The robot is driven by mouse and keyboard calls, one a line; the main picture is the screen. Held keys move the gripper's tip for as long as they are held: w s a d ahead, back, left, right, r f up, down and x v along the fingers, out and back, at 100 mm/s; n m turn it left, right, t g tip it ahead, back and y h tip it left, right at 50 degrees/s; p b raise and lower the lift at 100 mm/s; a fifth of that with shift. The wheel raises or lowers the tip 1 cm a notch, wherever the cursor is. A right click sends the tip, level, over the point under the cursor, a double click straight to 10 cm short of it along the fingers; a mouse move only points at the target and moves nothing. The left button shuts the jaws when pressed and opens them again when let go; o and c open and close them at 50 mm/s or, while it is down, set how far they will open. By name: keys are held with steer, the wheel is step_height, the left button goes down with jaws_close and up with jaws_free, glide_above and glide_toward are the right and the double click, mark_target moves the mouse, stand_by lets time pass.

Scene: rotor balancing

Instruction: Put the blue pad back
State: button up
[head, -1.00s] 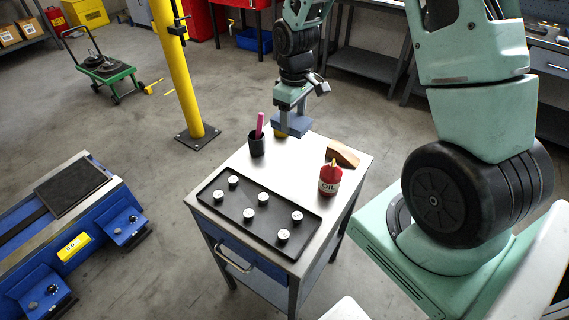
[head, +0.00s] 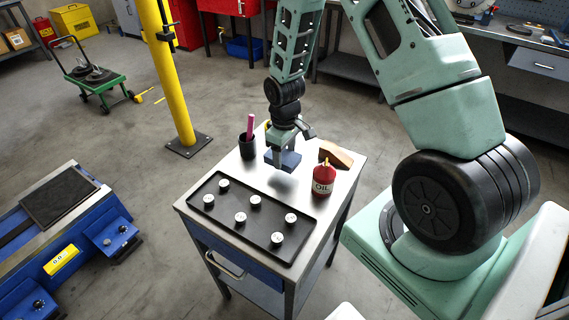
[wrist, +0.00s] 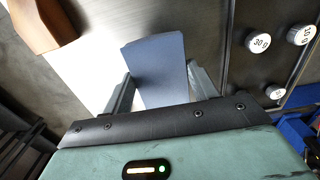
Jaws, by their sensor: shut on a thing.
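The blue pad (head: 284,162) is a flat block in my gripper, over the back part of the cart top (head: 296,187). In the wrist view the pad (wrist: 157,66) sits between the two fingers of my gripper (wrist: 163,90), which are shut on its sides. The head view does not clearly show whether the pad's underside touches the cart top. My gripper (head: 284,148) hides part of the area behind the pad.
A black tray (head: 225,221) with several white weights lies at the front. A dark cup (head: 248,150) with a pink marker stands left of the pad. A red oil can (head: 323,182) and a wooden block (head: 337,154) stand right. A blue machine (head: 88,240) is at left.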

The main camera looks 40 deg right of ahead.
mark_target(285, 163)
steer(key=shift+f+p, duration=0.3)
steer(key=shift+f, duration=1.9)
steer(key=o, duration=0.9)
steer(key=shift+r, duration=0.1)
step_height(285, 163, up, 12)
steer(key=shift+f+b, duration=0.2)
steer(key=shift+b, duration=0.7)
steer(key=s+a+r+n, duration=0.1)
steer(key=s+a+r, duration=0.35)
steer(key=a, duration=0.25)
steer(key=s+a+r+n, duration=0.1)
steer(key=s+a+r, duration=0.2)
steer(key=s+a, duration=0.3)
steer(key=s+a+r+n, duration=0.1)
steer(key=s+a+r, duration=0.3)
steer(key=a, duration=0.5)
steer(key=shift+n+y, duration=0.3)
steer(key=shift+n, duration=0.1)
steer(key=s+a, duration=0.1)
steer(key=s, duration=0.2)
steer(key=s+r, duration=0.1)
steer(key=s, duration=0.2)
steer(key=s+a+r, duration=0.1)
steer(key=s, duration=0.2)
steer(key=shift+s+a, duration=0.2)
steer(key=shift+a, duration=0.1)
